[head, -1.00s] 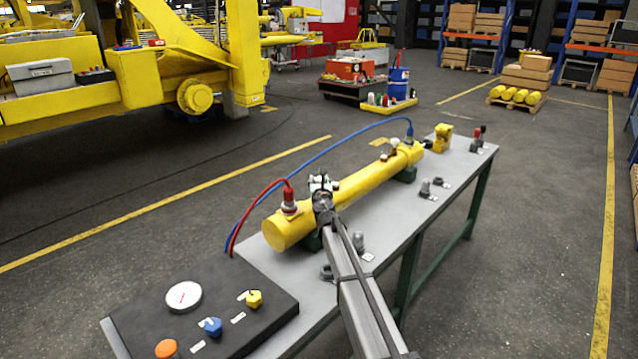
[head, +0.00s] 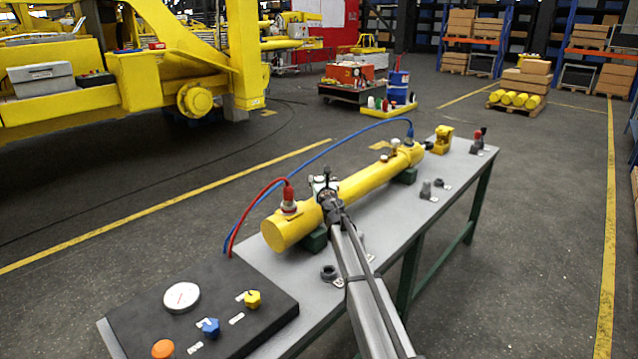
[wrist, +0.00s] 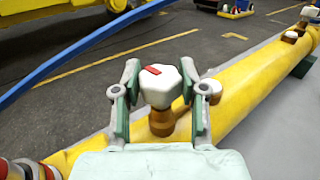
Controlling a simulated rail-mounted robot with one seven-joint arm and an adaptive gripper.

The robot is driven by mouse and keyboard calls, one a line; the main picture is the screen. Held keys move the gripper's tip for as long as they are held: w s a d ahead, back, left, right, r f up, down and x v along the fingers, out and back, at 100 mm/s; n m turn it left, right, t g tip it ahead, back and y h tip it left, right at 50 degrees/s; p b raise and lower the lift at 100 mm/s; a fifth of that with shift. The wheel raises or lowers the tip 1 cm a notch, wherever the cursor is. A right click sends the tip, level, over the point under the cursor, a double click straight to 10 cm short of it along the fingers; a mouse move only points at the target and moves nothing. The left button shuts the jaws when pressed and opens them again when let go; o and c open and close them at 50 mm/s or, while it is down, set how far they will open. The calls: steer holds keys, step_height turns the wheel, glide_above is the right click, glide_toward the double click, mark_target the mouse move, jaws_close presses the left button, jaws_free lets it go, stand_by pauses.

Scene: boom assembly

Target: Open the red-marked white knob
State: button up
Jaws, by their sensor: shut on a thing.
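The white knob with a red mark (wrist: 163,88) stands on a brass stem on the yellow cylinder (wrist: 245,90). In the wrist view my gripper (wrist: 160,76) has a finger on each side of this knob and is shut on it. In the head view my gripper (head: 326,186) is over the near part of the cylinder (head: 370,178) and mostly hides the knob.
A dark panel (head: 130,310) with gauge and knobs is at the bench's near end. Small grey parts (head: 427,190) stand along the bench's right side.

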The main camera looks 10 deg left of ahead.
steer(key=shift+w+n+g+y+b, duration=0.1)
steer(key=shift+n+g+y+b, duration=0.2)
steer(key=shift+n+y+b, duration=0.5)
steer(key=n+g+y+b, duration=0.1)
steer(key=y+b, duration=0.2)
steer(key=shift+w+d+f+n+g, duration=0.1)
steer(key=shift+w+f+n+g, duration=0.1)
steer(key=shift+n+g, duration=0.2)
steer(key=n+g+y+b, duration=0.2)
steer(key=g, duration=0.1)
steer(key=n+g+y+b, duration=0.2)
steer(key=n+g+y, duration=0.1)
steer(key=shift+w+r+y, duration=0.1)
steer(key=shift+r+y, duration=0.05)
steer(key=shift+y, duration=0.15)
steer(key=n+g+y+b, duration=0.1)
steer(key=n+g, duration=0.1)
steer(key=g, duration=0.1)
steer(key=n+g+y+b, duration=0.1)
steer(key=n+g+b, duration=0.1)
steer(key=g, duration=0.1)
steer(key=shift+n+g, duration=0.3)
steer(key=shift+g, duration=0.1)
steer(key=shift+s+r+n+g+b, duration=0.1)
steer(key=shift+s+n+g+b, duration=0.1)
steer(key=shift+n+g, duration=0.75)
steer(key=shift+s+r+n+g+b, duration=0.15)
steer(key=shift+n+g, duration=0.4)
steer(key=shift+g, duration=0.8)
steer(key=shift+f, duration=0.15)
